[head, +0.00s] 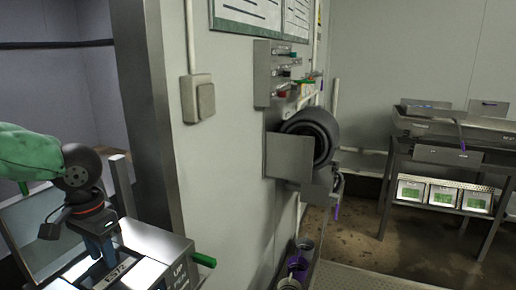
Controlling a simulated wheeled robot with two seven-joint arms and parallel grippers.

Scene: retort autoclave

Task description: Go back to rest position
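My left arm comes in from the left in a green sleeve. My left gripper (108,262) points down, close over the top of a metal box (155,242) that carries printed labels. Its fingers look dark blue and close together. I cannot tell whether they touch the box or hold anything. My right gripper is not in view.
A green handle (203,259) sticks out from the box's right side. A wall with a switch (197,98) and a control panel (278,74) stands just right. A dark cylinder (315,130) juts out below. A metal table (440,150) stands at the far right, with floor before it.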

